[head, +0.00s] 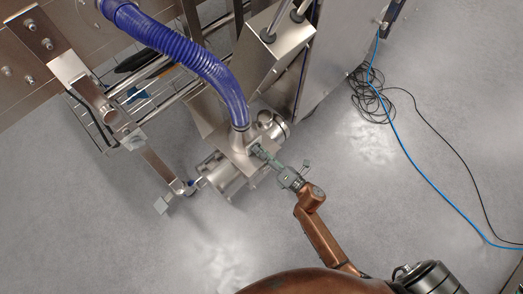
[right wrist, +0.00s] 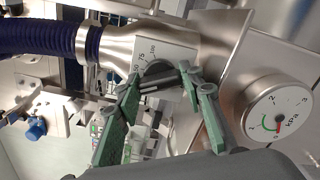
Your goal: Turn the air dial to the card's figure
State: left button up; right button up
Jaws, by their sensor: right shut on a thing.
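My right gripper (right wrist: 163,80) is shut on the dark dial knob (right wrist: 155,85), with a green finger on either side. In the head view my right gripper (head: 262,155) reaches the housing from the lower right and covers the knob. The knob's exact pointing is unclear. I cannot make out the card. My left gripper is out of view.
A round kPa gauge (right wrist: 279,112) is close to the right of my fingers. A blue ribbed hose (head: 190,58) runs into the housing from above. Blue and black cables (head: 400,135) lie on the floor at right. The floor below is clear.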

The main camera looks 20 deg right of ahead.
jog(key=shift+f, duration=0.1)
dwell(0.4)
jog(key=o, duration=1.2)
jog(key=v, duration=0.8)
